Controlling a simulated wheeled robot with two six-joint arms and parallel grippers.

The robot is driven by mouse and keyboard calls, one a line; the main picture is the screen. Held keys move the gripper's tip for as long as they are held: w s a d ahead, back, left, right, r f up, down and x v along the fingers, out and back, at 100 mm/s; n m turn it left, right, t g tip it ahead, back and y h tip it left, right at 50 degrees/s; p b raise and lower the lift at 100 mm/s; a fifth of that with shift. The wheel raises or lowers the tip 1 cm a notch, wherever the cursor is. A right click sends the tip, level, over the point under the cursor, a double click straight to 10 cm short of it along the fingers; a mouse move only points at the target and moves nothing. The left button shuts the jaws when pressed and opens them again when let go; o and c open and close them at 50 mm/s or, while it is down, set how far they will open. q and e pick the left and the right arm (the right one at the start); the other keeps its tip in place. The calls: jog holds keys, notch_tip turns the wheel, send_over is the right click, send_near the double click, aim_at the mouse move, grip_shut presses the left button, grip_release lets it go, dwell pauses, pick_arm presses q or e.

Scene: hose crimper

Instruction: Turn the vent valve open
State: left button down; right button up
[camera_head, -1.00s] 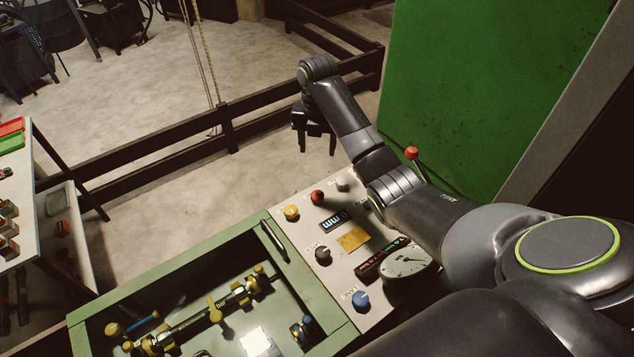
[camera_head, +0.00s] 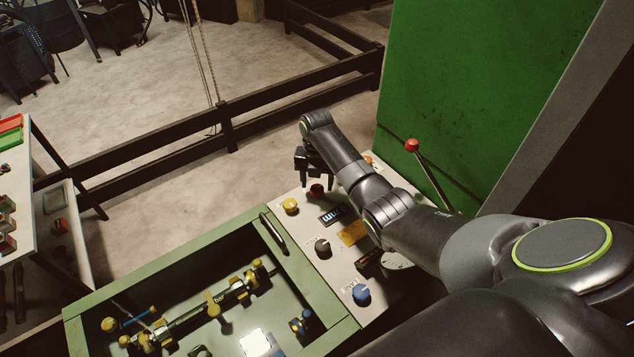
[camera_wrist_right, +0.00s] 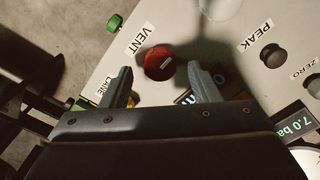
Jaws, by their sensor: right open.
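The vent valve is a round red knob (camera_wrist_right: 163,60) beside the VENT label on the pale panel, with a short white mark on its face. In the head view the vent knob (camera_head: 317,190) shows just below my right gripper (camera_head: 317,179). In the right wrist view my right gripper (camera_wrist_right: 160,70) is open, with one finger on each side of the knob and gaps between. I cannot tell how far above the panel the fingertips are. My left gripper is not in view.
A yellow knob (camera_head: 290,205), a black knob (camera_head: 322,248) and a blue knob (camera_head: 361,294) stand on the panel. A red-tipped lever (camera_head: 412,146) rises behind my arm. A green knob (camera_wrist_right: 114,22) is near the panel edge. The green-framed tray (camera_head: 190,262) lies left.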

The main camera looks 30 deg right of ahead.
jog(key=shift+f, duration=0.85)
jog(key=c, duration=1)
jog(key=shift+o, duration=0.2)
